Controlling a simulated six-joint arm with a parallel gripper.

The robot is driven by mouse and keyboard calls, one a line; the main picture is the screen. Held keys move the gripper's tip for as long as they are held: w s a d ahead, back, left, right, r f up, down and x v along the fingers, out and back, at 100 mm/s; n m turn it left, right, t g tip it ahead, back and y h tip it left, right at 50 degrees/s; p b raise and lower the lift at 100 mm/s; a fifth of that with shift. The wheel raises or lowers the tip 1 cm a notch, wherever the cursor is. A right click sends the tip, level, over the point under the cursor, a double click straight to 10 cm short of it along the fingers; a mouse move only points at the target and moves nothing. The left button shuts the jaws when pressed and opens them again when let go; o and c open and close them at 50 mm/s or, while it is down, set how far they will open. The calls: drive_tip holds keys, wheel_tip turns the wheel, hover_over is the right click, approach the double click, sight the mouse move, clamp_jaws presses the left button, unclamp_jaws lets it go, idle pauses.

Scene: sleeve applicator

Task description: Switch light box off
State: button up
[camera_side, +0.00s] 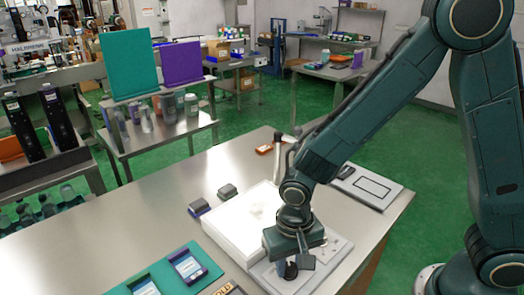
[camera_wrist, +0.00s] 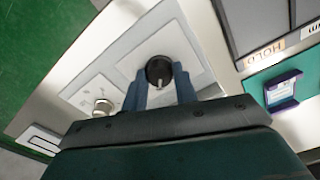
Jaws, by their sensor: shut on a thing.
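The light box (camera_side: 243,222) is a white box on the steel table in the side view, and its top glows bright white. Beside it lies a pale control panel (camera_side: 337,248), which also shows in the wrist view (camera_wrist: 132,52). A round black knob (camera_wrist: 158,69) with a light pointer mark stands on the panel. My gripper (camera_wrist: 158,88) has its two blue fingers on either side of this knob and is shut on it. In the side view my gripper (camera_side: 291,268) is low over the panel, hiding part of it. A silvery second knob (camera_wrist: 103,107) is apart from the fingers.
A teal board (camera_side: 160,278) with purple-framed devices lies at the front left, near a HOLD label (camera_wrist: 265,55). Two small grey blocks (camera_side: 227,191) sit left of the light box. A white outlined plate (camera_side: 367,187) lies behind my arm. The table's left part is clear.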

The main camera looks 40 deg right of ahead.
sight(290, 266)
drive_tip(key=shift+n, duration=0.3)
drive_tip(key=n, duration=0.9)
drive_tip(key=shift+n, duration=0.3)
drive_tip(key=shift+w+n, duration=0.1)
drive_tip(key=shift+n, duration=1.8)
drive_tip(key=o, duration=1)
drive_tip(key=shift+c, duration=0.2)
drive_tip(key=shift+r, duration=0.1)
wheel_tip(290, 266, up, 14)
drive_tip(key=shift+f, duration=0.2)
